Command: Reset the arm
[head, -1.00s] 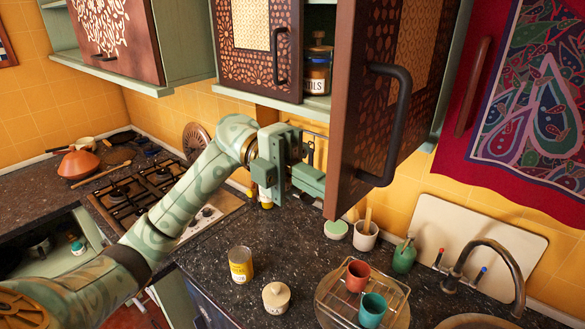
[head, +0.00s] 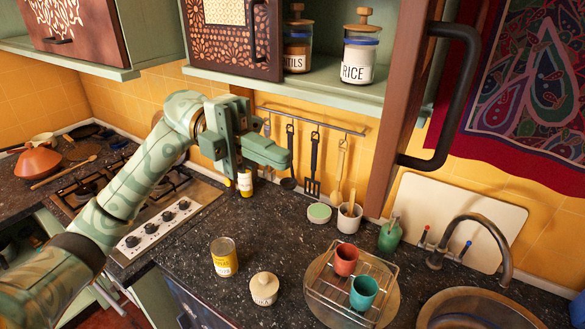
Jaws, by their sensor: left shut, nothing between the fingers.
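My left arm reaches in from the left over the counter. Its green gripper (head: 277,152) is shut and empty, held in the air in front of the wall below the upper cabinet. The gripper is apart from the open cabinet door (head: 402,120), which stands swung out to its right. My right gripper is not in view.
The open cabinet shelf (head: 330,97) holds a rice jar (head: 358,60) and a lentils jar (head: 297,50). On the counter stand a yellow can (head: 224,257), a lidded pot (head: 264,288) and a wire rack (head: 322,290) with a red cup (head: 346,259) and green cup (head: 363,292).

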